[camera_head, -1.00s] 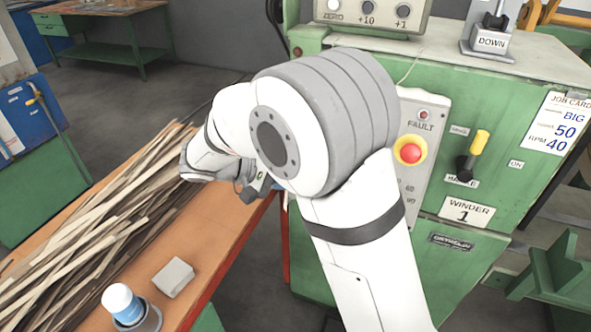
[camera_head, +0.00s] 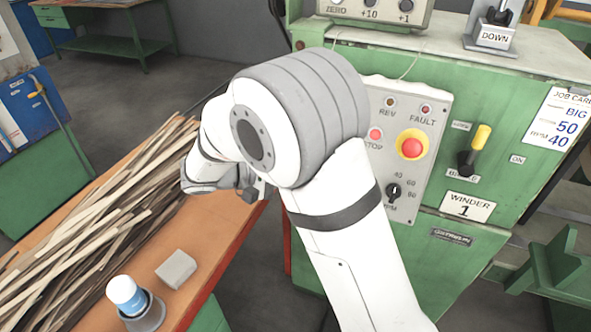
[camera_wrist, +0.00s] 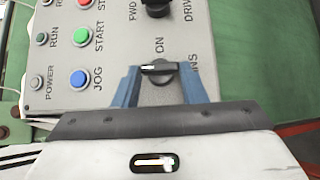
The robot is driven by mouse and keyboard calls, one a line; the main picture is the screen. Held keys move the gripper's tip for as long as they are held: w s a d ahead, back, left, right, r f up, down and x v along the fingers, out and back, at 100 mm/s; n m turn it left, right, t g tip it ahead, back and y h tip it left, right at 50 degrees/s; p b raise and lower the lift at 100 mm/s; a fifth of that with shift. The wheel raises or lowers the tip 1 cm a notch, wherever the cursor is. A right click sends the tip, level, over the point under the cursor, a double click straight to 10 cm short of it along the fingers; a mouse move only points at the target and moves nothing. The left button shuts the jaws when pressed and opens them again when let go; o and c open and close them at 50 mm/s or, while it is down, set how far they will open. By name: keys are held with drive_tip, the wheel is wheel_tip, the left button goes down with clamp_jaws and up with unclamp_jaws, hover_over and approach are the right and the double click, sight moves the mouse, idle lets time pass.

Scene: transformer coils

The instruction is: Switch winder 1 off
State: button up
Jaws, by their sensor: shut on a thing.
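Winder 1 is the green machine (camera_head: 480,262) at the right of the head view, with a "WINDER 1" plate (camera_head: 467,206) and a grey control panel (camera_head: 432,135) partly hidden by my arm. In the wrist view, a dark rotary knob (camera_wrist: 158,72) with a white mark sits beside the word "ON" and a partly hidden label ending in "NS". The blue fingers of my gripper (camera_wrist: 160,88) are on either side of this knob, shut on it. In the head view my gripper is mostly hidden behind my arm.
The wrist view shows a green START button (camera_wrist: 81,38), a blue JOG button (camera_wrist: 79,80) and a black DRIVE knob (camera_wrist: 155,8) close by. The head view shows a red emergency stop (camera_head: 411,146), a yellow-handled lever (camera_head: 474,150) and a bench (camera_head: 222,222) with wooden strips.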

drive_tip(key=o, duration=1)
drive_tip(key=v, duration=0.7)
drive_tip(key=shift+s+a, duration=0.15)
drive_tip(key=shift+a, duration=0.2)
drive_tip(key=shift+r, duration=0.1)
drive_tip(key=s+d+r+m+g+y+p, duration=0.1)
drive_tip(key=s+d+r+m+y+p, duration=0.1)
drive_tip(key=s+d+y, duration=0.5)
drive_tip(key=s+d+r+m+g+y+p, duration=0.1)
drive_tip(key=s+d+r+m+y+p, duration=0.2)
drive_tip(key=s+d+y, duration=0.4)
drive_tip(key=s+d+m+p, duration=0.1)
drive_tip(key=d+m, duration=0.1)
drive_tip(key=d, duration=0.5)
drive_tip(key=shift+s+d+r+p, duration=0.25)
drive_tip(key=shift+s+r+p, duration=0.05)
drive_tip(key=shift+s+p, duration=0.1)
